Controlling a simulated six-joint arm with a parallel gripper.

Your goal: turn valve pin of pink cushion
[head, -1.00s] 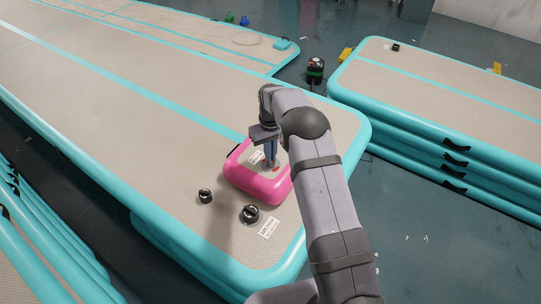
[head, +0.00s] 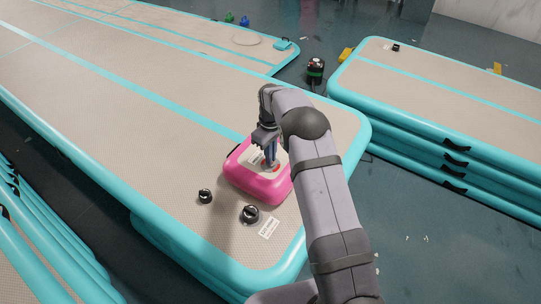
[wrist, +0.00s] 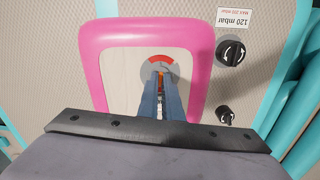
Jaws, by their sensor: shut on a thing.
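The pink cushion (head: 258,187) lies on the large beige and turquoise track, with a pale top. In the wrist view its pink rim (wrist: 92,65) surrounds the pale panel. A round valve with a red and grey face (wrist: 160,64) sits in that panel. My gripper (head: 270,163) points down over the valve. In the wrist view my gripper (wrist: 162,90) is shut on the valve pin, whose orange part shows between the blue-grey fingers. The fingers hide most of the pin and the near part of the valve.
Two black knobs (head: 250,213) (head: 205,196) stand on the track in front of the cushion, near a white label (head: 269,228). A stack of tracks (head: 440,110) is at the right. Bare track surface (head: 130,150) lies to the left.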

